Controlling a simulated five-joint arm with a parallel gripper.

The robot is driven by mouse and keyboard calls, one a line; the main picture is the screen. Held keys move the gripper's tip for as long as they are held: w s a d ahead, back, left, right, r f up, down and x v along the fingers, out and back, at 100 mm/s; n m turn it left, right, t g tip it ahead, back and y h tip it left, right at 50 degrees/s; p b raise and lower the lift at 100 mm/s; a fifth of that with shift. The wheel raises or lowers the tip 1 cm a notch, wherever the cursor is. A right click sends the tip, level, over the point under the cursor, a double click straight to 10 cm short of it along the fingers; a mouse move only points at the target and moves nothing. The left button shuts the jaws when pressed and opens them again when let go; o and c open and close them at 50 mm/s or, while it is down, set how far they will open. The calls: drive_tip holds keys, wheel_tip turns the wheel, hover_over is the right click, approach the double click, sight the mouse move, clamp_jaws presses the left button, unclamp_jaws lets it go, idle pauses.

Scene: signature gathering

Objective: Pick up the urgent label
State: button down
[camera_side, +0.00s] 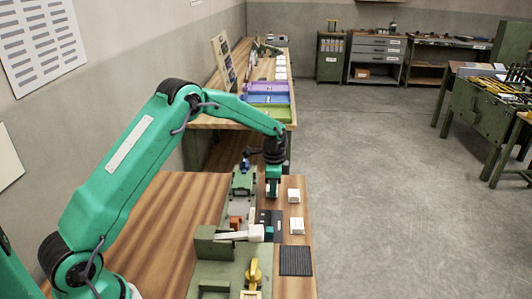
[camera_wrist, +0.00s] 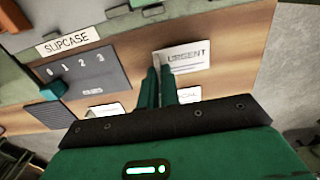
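The white URGENT label (camera_wrist: 190,57), with dark print, lies on the wooden bench in the wrist view. My gripper (camera_wrist: 159,70) points down at its left end, with two teal fingers close together. A pale edge of the label shows by the fingertips. I cannot tell whether the fingers are closed on it or just beside it. In the side view my gripper (camera_side: 272,194) is low over the bench, and I cannot make out the URGENT label there.
A third (camera_wrist: 104,110) is further left. A dark numbered panel (camera_wrist: 85,72) sits under the SLIPCASE sign (camera_wrist: 68,39). A green fixture (camera_side: 215,243) and a ribbed dark pad (camera_side: 296,261) stand nearby.

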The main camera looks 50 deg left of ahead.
drive_tip(key=r, duration=0.3)
drive_tip(key=shift+d+r, duration=0.2)
drive_tip(key=shift+r, duration=0.05)
drive_tip(key=s+d+r, duration=0.4)
drive_tip(key=d+r, duration=0.2)
drive_tip(key=d, duration=0.4)
drive_tip(key=shift+s+d+r, duration=0.2)
drive_tip(key=shift+r, duration=0.1)
